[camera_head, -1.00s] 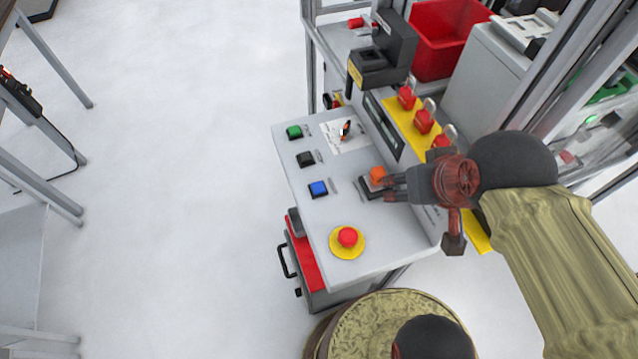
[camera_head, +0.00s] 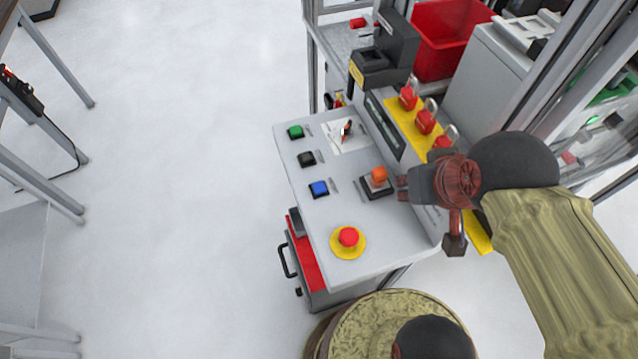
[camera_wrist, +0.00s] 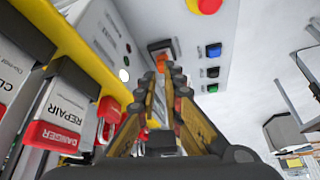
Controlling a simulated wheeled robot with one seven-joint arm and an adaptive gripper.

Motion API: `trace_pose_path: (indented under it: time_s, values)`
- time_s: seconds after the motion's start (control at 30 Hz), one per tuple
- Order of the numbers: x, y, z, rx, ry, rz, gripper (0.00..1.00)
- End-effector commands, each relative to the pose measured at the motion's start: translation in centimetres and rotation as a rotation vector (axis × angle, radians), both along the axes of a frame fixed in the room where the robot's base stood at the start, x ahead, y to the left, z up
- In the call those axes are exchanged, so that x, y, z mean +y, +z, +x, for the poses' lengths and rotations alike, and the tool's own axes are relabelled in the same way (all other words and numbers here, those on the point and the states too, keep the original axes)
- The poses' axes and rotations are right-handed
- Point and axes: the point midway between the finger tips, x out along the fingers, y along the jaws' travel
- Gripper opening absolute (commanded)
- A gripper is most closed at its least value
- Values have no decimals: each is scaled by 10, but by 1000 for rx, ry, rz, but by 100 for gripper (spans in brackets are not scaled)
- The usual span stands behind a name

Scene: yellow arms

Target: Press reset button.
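A sloped grey control panel (camera_head: 345,208) carries several buttons: green (camera_head: 295,131), black (camera_head: 306,158), blue (camera_head: 319,188), an orange one on a dark square base (camera_head: 379,175), and a red mushroom button on a yellow ring (camera_head: 347,237). Their labels are too small to read, so I cannot tell which is marked reset. My gripper (camera_head: 402,188) is just right of the orange button, apart from it in the head view.
Red padlocks (camera_head: 425,121) hang on a yellow strip behind the panel, close to my arm; tags reading "DANGER" show in the wrist view. A red bin (camera_head: 445,45) and a grey machine stand behind. The floor (camera_head: 190,190) left of the panel is clear.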

Motion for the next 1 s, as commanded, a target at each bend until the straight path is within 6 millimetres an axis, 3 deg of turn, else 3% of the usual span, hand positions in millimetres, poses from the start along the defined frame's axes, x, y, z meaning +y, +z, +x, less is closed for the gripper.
trace_pose_path:
  time_s: [0.1,1.0]
  values:
    - [0,0,0,0,0,0,0]
    - [0,0,0,0,0,0,0]
